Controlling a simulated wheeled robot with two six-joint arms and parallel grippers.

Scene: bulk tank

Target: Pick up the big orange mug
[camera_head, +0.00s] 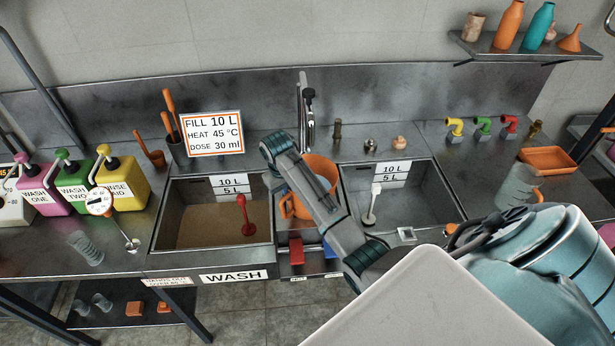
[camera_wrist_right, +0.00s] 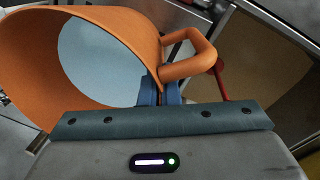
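The big orange mug (camera_head: 322,168) is between the two sink basins in the head view, partly hidden behind my right arm, with its handle toward the left front. In the right wrist view the mug (camera_wrist_right: 25,55) fills the upper left, tilted in the picture, with a pale blue-grey surface inside. Its handle sticks out to the right. My right gripper (camera_wrist_right: 160,94) has its two blue fingers close together at the mug wall beside the handle's base, with orange between them. The fingertips are hard to make out in the head view. My left gripper is not in view.
The left basin (camera_head: 180,222) holds brown liquid and a red-handled tool (camera_head: 248,222). The right basin (camera_head: 425,205) holds a white-handled tool. A tap (camera_head: 303,105) stands behind the mug. Pump bottles (camera_head: 122,185) are at left; a clear jug (camera_head: 545,185) and orange tray (camera_head: 548,158) at right.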

